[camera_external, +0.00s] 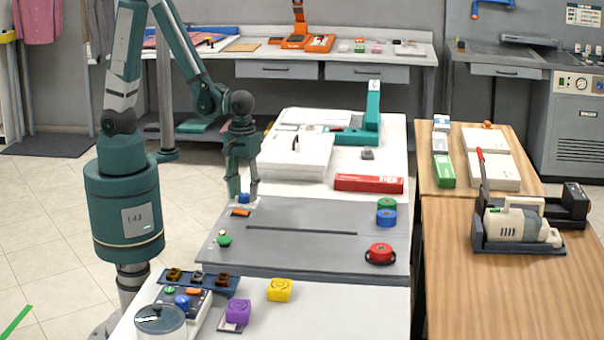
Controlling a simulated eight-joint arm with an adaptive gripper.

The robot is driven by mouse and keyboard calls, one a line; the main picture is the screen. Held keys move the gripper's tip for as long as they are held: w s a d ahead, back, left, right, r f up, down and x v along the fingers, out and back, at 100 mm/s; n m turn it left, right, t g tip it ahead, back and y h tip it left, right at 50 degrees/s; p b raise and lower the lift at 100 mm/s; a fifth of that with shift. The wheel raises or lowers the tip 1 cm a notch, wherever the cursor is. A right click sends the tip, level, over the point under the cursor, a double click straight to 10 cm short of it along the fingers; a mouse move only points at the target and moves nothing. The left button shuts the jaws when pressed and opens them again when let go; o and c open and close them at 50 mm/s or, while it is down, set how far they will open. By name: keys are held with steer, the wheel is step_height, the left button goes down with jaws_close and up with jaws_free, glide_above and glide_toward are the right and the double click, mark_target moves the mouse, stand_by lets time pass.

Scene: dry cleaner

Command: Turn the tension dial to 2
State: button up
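My gripper (243,194) points down at the far left corner of the grey board (300,217). Its two fingers are spread apart, one on each side of a small blue knob (244,198) on a pale plate. I cannot tell whether the fingertips touch the knob. Another blue knob (182,301) sits on a small control box (196,308) at the front left. No label or scale can be read on either knob, so I cannot tell which is the tension dial or where it points.
The board also bears an orange piece (240,212), a green knob (224,240) and a red knob (380,251). Purple (238,311) and yellow (280,290) blocks lie in front. A white box (297,155) and red box (369,184) stand behind. The board's middle is clear.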

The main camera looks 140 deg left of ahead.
steer(key=c, duration=0.9)
steer(key=shift+m, duration=0.3)
steer(key=m+b, duration=0.1)
steer(key=m, duration=0.4)
steer(key=m+b, duration=0.1)
steer(key=m, duration=0.5)
stand_by(0.4)
steer(key=o, duration=0.9)
